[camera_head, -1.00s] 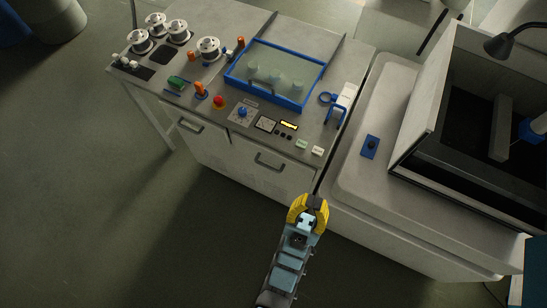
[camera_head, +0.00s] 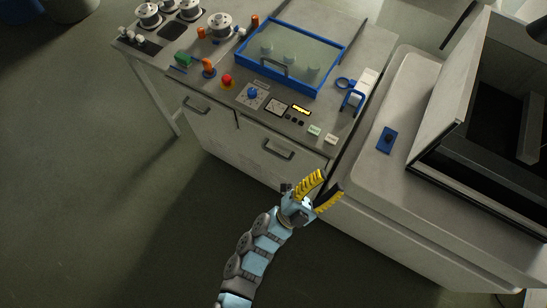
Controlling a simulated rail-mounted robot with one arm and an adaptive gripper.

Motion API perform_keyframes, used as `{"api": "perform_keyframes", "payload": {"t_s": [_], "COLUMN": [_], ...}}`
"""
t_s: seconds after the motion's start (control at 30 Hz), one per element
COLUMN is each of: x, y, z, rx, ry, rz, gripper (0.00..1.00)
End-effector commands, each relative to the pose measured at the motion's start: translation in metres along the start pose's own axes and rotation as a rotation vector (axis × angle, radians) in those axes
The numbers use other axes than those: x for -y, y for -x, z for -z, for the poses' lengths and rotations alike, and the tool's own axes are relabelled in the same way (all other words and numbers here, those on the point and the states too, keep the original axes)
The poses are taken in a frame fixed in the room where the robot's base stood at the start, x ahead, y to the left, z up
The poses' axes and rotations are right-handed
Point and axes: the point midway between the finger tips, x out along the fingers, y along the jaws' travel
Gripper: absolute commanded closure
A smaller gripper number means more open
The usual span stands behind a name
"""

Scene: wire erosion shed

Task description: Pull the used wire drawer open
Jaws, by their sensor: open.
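The grey cabinet has two closed fronts, each with a dark bar handle. The left front (camera_head: 207,127) has its handle (camera_head: 195,107) near the top. The right front (camera_head: 262,158) has its handle (camera_head: 278,149) near the top. No readable label shows which is the used wire drawer. My gripper (camera_head: 330,181) has yellow-and-black fingers, spread apart and empty.
The cabinet top holds a blue-framed clear cover (camera_head: 291,60), wire spools (camera_head: 220,25), a red button (camera_head: 227,80) and several knobs. A pale machine (camera_head: 395,185) with a blue switch (camera_head: 387,140) stands close on the right.

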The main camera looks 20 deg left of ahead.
Motion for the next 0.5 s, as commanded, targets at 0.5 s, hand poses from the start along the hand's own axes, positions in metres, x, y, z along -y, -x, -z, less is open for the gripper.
{"api": "perform_keyframes", "payload": {"t_s": [0.5], "x": [-0.026], "y": [0.220], "z": [-0.217], "rx": [0.580], "ry": [-0.548], "rz": [-0.510], "gripper": [0.57]}}
